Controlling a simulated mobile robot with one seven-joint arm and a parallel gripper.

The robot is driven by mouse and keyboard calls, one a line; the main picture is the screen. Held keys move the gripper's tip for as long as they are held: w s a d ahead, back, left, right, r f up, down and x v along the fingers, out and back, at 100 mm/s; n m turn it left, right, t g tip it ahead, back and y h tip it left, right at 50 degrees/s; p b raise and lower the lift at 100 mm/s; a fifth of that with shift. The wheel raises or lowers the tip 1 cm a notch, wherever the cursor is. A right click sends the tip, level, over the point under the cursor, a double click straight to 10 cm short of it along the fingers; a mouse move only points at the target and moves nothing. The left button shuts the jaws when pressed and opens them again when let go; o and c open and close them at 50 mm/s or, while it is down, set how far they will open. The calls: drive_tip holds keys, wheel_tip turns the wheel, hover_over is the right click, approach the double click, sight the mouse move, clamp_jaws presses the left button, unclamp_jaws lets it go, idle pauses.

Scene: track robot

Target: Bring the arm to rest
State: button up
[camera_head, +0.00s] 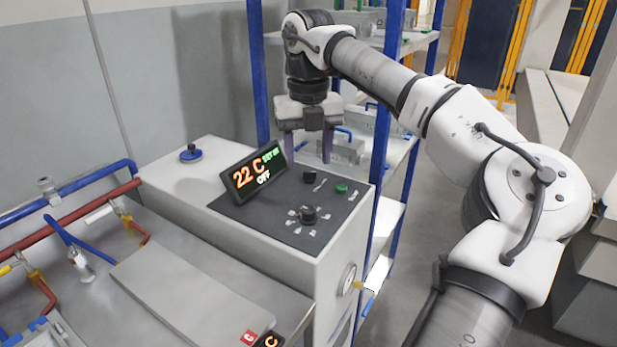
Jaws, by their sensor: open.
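My arm (455,125) reaches up from the lower right and across to the upper middle, with its wrist bent downward. My gripper (307,158) points down with its two fingers apart and nothing between them. It hangs above the back part of the control panel (240,214), near the green button (341,188). Whether the fingertips touch anything is hard to tell.
A black knob (308,214) stands on the panel. A blue-framed shelf (392,85) with grey boxes is close behind my gripper. Red and blue pipes (70,200) run at the left. Floor shows right of the shelf.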

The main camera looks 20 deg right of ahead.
drive_tip(key=shift+r, duration=0.75)
